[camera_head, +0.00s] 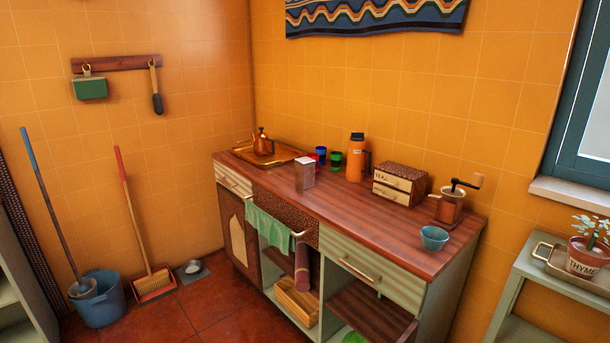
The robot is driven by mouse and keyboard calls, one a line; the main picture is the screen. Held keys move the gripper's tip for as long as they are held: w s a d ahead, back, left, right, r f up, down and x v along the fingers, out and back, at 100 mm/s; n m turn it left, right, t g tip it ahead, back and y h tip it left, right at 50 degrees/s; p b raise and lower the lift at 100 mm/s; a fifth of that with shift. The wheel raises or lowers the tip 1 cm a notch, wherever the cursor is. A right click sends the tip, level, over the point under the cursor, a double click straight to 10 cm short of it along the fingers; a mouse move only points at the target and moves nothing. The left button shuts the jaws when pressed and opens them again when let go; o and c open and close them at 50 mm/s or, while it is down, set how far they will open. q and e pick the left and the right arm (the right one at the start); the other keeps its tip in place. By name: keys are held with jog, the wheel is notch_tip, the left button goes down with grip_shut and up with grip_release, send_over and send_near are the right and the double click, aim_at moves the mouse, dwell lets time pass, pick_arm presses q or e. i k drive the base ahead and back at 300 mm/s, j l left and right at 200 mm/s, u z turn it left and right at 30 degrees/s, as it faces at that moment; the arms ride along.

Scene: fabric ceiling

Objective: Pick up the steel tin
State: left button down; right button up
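Neither of my grippers shows in the head view.
Behind the tin are a tray (284,151) with a copper kettle (263,143), small coloured cups and an orange flask (356,158). A drawer box (399,184), a grinder (450,206) and a blue bowl (434,238) stand to the right. The front middle counter is clear.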

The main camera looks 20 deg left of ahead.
aim_at(304, 166)
jog(key=i+j+z, duration=0.1)
jog(key=j, duration=0.2)
jog(key=i+j, duration=0.15)
jog(key=j, duration=0.2)
jog(key=i+j+z, duration=0.15)
jog(key=j, duration=0.15)
jog(key=i+j+z, duration=0.1)
jog(key=j, duration=0.25)
